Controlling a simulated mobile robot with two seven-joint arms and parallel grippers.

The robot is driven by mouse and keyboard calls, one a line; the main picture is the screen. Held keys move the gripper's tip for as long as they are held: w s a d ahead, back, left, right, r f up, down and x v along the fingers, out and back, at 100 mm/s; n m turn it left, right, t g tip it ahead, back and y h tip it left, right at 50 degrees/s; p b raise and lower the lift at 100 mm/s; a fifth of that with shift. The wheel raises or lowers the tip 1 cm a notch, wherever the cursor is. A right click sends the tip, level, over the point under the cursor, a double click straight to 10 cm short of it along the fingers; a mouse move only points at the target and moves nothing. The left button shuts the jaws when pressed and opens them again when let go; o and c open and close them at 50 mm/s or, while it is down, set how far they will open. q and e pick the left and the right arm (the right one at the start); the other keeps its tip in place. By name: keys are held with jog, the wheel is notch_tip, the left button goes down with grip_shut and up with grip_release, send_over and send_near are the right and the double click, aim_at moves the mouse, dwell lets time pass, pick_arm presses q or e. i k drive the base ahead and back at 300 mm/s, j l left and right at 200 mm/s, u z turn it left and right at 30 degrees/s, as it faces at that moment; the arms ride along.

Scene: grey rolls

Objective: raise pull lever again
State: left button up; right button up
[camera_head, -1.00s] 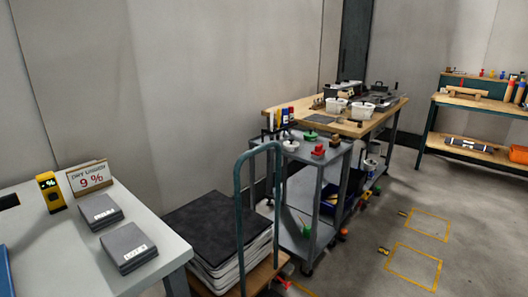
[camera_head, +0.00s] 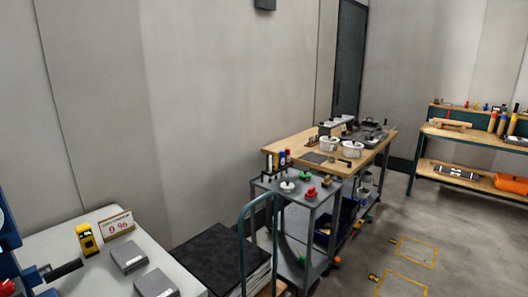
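A blue and dark machine (camera_head: 10,235) stands at the left edge of the picture, by the left end of the pale table, and is mostly cut off. A black bar with a thick end (camera_head: 64,270), which looks like the pull lever's handle, sticks out from it to the right, tilted slightly upward. A small red part shows low at the left edge. I cannot tell how the bar joins the machine. Neither of my grippers shows.
On the pale table (camera_head: 70,236) are a yellow meter (camera_head: 87,240), a percent sign card (camera_head: 117,224) and two grey blocks (camera_head: 128,257). A cart with black sheets (camera_head: 215,258), a grey trolley and wooden workbenches stand to the right. Open floor lies at right.

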aim_at(58, 269)
jog(key=u, duration=1.4)
